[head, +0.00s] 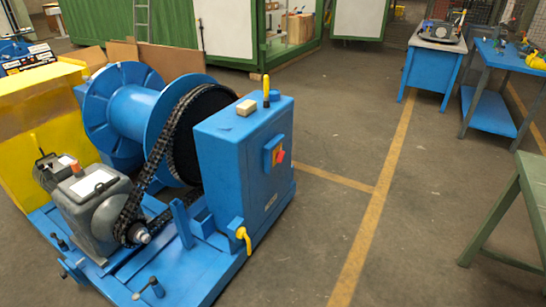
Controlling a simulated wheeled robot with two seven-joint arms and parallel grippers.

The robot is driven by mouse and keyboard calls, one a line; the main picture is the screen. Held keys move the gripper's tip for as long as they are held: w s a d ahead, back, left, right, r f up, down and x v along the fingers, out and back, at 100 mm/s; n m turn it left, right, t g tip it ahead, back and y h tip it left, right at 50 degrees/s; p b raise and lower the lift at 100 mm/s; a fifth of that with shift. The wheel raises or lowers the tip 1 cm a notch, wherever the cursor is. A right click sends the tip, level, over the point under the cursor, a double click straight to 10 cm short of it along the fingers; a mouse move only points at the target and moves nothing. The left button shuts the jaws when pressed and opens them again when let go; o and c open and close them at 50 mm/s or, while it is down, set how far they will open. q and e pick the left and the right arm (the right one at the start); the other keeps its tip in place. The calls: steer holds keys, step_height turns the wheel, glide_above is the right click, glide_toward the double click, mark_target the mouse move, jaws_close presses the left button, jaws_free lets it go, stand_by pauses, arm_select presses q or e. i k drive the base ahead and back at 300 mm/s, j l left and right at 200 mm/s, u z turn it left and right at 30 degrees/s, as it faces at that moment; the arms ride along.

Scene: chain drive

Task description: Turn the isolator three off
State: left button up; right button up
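A red rotary handle (279,156) on a yellow plate sits on a small blue switch box. The box is fixed to the right face of the blue cabinet (238,163). It looks like an isolator, but I cannot read a number on it or tell its on or off position. It is the only such red handle I can make out on the cabinet. Neither of my grippers shows in the head view.
A chain (154,155) links the grey motor (92,205) to the blue drum (130,110). A yellow handle (243,238) sticks out low on the cabinet. A green bench (530,190) stands at the right. The floor (325,215) right of the cabinet is clear.

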mark_target(280, 156)
steer(key=i+l+z, duration=0.3)
steer(key=i, duration=0.15)
steer(key=i+l+z, duration=0.2)
steer(key=i+z, duration=0.15)
steer(key=i, duration=0.15)
steer(key=i+z, duration=0.3)
steer(key=i, duration=0.2)
steer(key=i+u, duration=0.15)
steer(key=i, duration=0.25)
steer(key=i+l+u, duration=0.2)
steer(key=i, duration=0.2)
steer(key=i+l+u, duration=0.15)
steer(key=i, duration=0.25)
